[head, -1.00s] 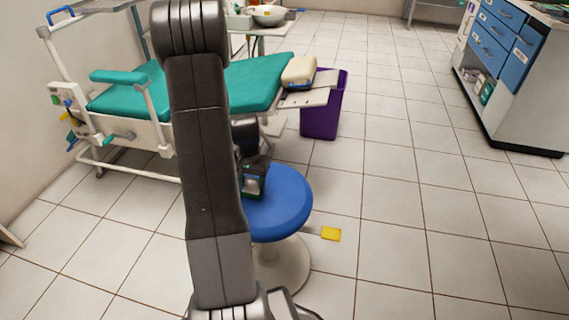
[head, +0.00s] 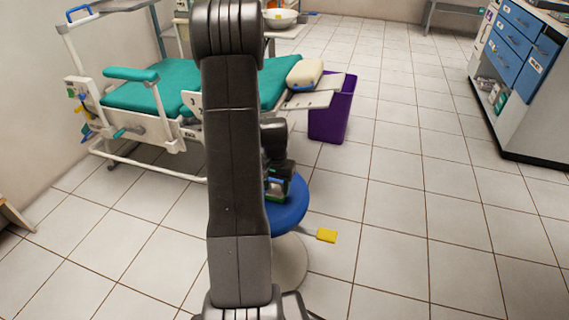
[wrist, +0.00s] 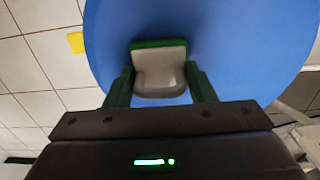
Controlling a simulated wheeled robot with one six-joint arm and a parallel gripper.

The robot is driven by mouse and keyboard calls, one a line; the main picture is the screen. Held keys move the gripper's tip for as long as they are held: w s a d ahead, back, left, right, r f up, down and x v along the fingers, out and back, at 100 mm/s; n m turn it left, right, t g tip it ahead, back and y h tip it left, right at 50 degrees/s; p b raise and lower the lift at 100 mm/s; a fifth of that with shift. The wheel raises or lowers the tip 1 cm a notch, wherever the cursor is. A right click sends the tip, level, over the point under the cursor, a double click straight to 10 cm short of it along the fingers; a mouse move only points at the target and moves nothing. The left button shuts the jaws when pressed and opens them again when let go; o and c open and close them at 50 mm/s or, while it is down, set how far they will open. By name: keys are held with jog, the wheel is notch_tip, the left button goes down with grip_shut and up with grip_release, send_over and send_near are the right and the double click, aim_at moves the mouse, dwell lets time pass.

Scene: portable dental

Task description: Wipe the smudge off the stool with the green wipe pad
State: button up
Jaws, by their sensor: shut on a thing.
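The stool has a round blue seat (head: 291,214), partly hidden behind my arm in the head view. No smudge shows on the visible parts of the seat.
A yellow pedal (head: 327,236) sticks out from the stool. A purple bin (head: 328,120) and a teal dental chair (head: 135,95) stand behind it. A blue-drawer cabinet (head: 515,45) is at the right. The tiled floor between is clear.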

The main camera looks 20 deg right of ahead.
jog(key=shift+r+p, duration=2.6)
jog(key=shift+r, duration=1.45)
